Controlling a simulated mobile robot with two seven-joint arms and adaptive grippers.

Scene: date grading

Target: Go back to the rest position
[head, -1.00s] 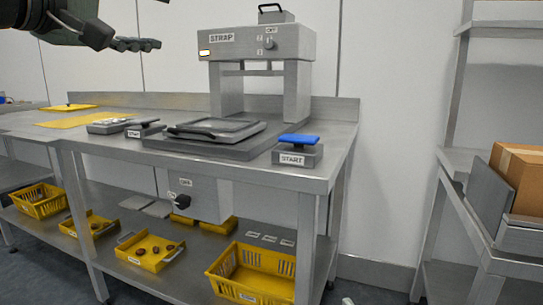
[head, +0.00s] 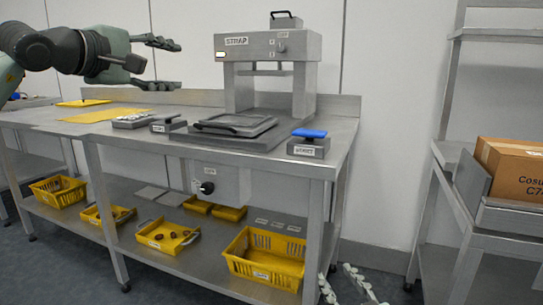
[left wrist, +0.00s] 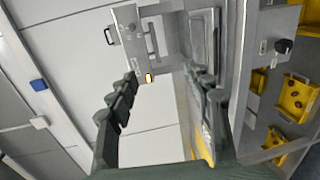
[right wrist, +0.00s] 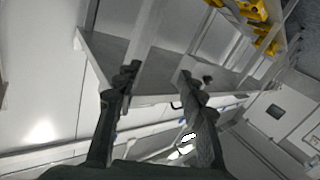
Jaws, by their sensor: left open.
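The STRAP machine (head: 268,44) stands on the steel table (head: 345,138), with a blue-topped START button box (head: 309,148) beside it. Yellow baskets (head: 262,275) sit on the lower shelf. A cardboard box (head: 512,172) rests on the right-hand stand. Floor between table and stand is open.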

